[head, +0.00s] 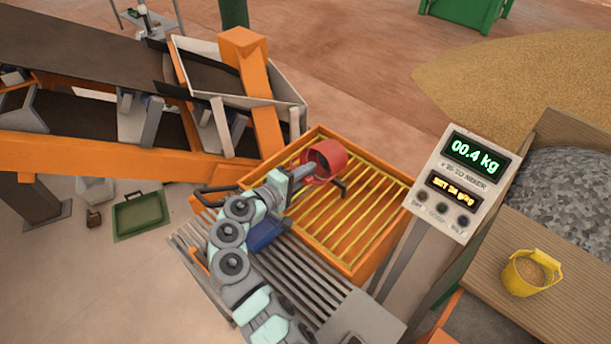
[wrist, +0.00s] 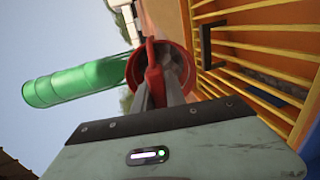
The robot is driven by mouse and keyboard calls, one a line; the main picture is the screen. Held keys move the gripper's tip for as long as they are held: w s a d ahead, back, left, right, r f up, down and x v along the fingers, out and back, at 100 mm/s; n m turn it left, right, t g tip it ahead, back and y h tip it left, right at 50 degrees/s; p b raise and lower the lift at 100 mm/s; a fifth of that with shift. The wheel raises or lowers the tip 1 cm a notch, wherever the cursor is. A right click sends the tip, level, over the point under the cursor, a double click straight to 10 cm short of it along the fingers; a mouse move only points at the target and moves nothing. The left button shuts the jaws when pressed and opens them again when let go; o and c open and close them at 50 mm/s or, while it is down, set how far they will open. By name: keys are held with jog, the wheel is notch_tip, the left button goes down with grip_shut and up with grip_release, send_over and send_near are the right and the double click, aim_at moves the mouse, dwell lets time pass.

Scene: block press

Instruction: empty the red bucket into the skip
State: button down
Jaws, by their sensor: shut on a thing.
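The red bucket (head: 325,160) is held over the far part of an orange box with yellow bars (head: 375,218), which looks like the skip. The bucket appears tipped well over, with its round mouth partly visible. My gripper (head: 304,172) is shut on a red part of the bucket, at its handle or rim. In the wrist view the bucket (wrist: 184,62) is beyond my fingers (wrist: 156,88), beside the yellow bars (wrist: 250,75). What is inside the bucket cannot be made out, and I see no stream falling from it.
A display post (head: 464,170) reading 00.4 kg stands right of the box. A yellow bucket (head: 530,272) of sandy material sits on a wooden surface. An orange conveyor (head: 110,155) is at left, with a green tray (head: 140,214) on the floor below.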

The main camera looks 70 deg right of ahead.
jog(key=shift+w+a+f+g+h+b, duration=0.2)
jog(key=shift+a+f+h+b, duration=0.4)
jog(key=shift+b, duration=1.7)
jog(key=shift+w+a+f+g+h+b, duration=0.15)
jog(key=shift+f+g+h+b, duration=0.45)
jog(key=shift+b, duration=1.7)
jog(key=shift+r+h+b, duration=0.25)
jog(key=shift+h+b, duration=0.15)
jog(key=shift+b, duration=0.1)
